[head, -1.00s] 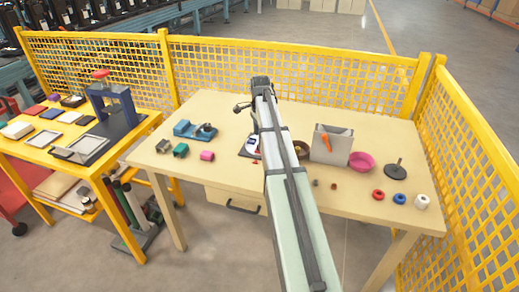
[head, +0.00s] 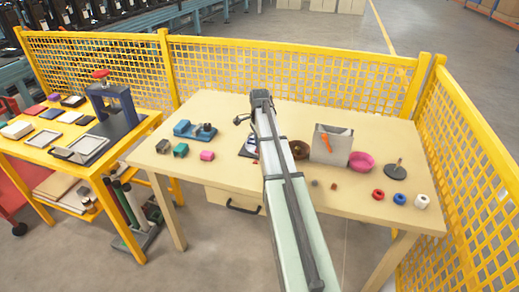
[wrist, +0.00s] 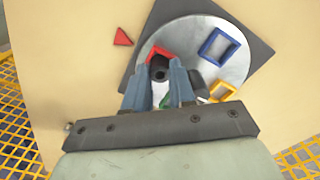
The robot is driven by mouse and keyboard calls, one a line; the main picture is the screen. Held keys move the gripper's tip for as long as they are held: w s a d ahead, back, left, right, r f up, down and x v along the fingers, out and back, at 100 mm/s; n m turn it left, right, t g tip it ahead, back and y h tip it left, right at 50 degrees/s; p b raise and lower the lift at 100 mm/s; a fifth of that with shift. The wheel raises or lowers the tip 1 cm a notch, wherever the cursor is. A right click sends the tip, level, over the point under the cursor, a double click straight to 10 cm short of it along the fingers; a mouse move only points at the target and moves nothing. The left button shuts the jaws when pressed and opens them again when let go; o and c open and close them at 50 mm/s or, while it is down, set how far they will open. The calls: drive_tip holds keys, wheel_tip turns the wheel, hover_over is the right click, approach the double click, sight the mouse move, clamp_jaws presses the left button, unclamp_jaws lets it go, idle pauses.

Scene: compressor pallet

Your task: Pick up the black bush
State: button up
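The black bush (wrist: 160,73) shows in the wrist view as a small dark ring with a hole. It is between the tips of my gripper's two blue-grey fingers (wrist: 160,68), over the edge of a grey disc (wrist: 195,32) on a dark square base. My gripper (head: 241,120) looks open, with a gap between the fingers. I cannot tell whether either finger touches the bush. In the head view my arm hides most of the disc and the bush.
A blue frame (wrist: 219,46), a yellow frame (wrist: 221,92) and a red piece lie on the disc. A red triangle (wrist: 122,37) lies on the table. A grey bin (head: 331,145) and a pink bowl (head: 361,161) stand to the right. Yellow fencing (head: 290,68) encloses the back.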

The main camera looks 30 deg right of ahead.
clamp_jaws()
drive_tip(key=shift+r, duration=0.15)
